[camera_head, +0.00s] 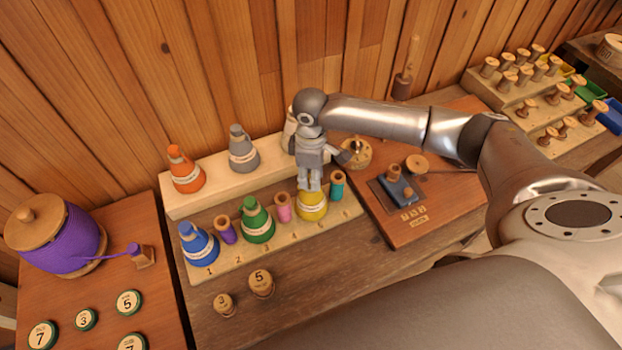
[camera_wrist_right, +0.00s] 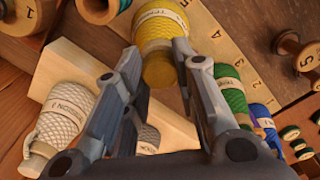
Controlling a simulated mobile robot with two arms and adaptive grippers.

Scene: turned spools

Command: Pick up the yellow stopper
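The yellow stopper (camera_head: 311,208) is a cone-shaped yellow piece with a white label band. It stands upright on the numbered wooden rack (camera_head: 236,262), towards its right end. In the head view its top is hidden by my right gripper (camera_head: 311,186), which points down right above it. In the right wrist view the yellow stopper (camera_wrist_right: 160,70) shows its textured side and label just beyond and between the two fingertips of my right gripper (camera_wrist_right: 160,62). The fingers are apart, with no clear contact. My left gripper is not in view.
On the same rack stand a blue cone (camera_head: 198,245), a green cone (camera_head: 257,221), a pink spool (camera_head: 282,207) and a teal spool (camera_head: 337,184) close by. Behind, a pale block (camera_head: 212,184) bears orange, grey and white cones. A wooden board (camera_head: 440,205) lies right.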

